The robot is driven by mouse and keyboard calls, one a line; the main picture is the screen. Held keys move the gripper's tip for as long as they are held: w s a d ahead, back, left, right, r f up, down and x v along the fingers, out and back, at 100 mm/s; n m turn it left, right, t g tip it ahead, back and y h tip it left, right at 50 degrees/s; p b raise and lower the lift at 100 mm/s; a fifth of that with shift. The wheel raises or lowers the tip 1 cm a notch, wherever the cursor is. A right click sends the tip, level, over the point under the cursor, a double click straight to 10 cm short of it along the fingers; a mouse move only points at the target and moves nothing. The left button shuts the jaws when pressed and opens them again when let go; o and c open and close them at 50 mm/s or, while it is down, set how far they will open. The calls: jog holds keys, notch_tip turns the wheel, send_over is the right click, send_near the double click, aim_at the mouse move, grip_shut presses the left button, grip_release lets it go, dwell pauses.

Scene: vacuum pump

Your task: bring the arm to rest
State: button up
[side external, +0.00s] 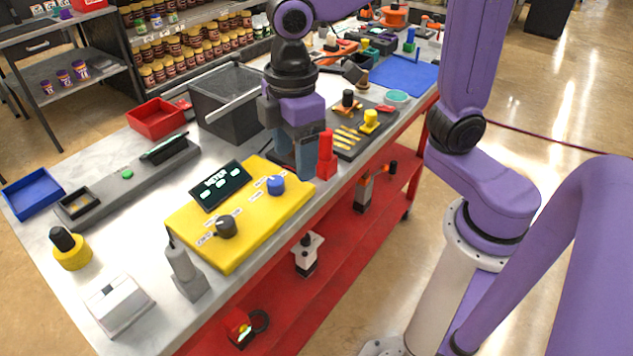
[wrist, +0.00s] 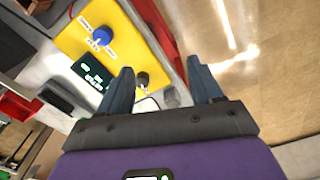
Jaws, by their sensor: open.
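My gripper (side external: 304,160) hangs above the workbench in the side external view, by the far right corner of a yellow meter panel (side external: 245,238). Its blue-grey fingers point down and stand apart with nothing between them. In the wrist view my gripper (wrist: 160,85) is also open and empty. The yellow panel (wrist: 128,32) lies beyond the fingers there, with a blue knob (wrist: 102,36), a dark knob (wrist: 142,79) and a dark display (wrist: 92,72). In the side external view a red upright part (side external: 326,155) stands right beside the fingers; I cannot tell whether they touch.
A dark board (side external: 345,140) with small parts lies behind my gripper. Red shelf (side external: 340,235) below.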

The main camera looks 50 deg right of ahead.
jog(key=s+d+f, duration=0.2)
jog(key=s+d, duration=0.4)
jog(key=s+d+f+m, duration=0.1)
jog(key=s+d+f, duration=0.1)
jog(key=s+d, duration=0.4)
jog(key=shift+s+f, duration=0.35)
jog(key=shift+s, duration=0.3)
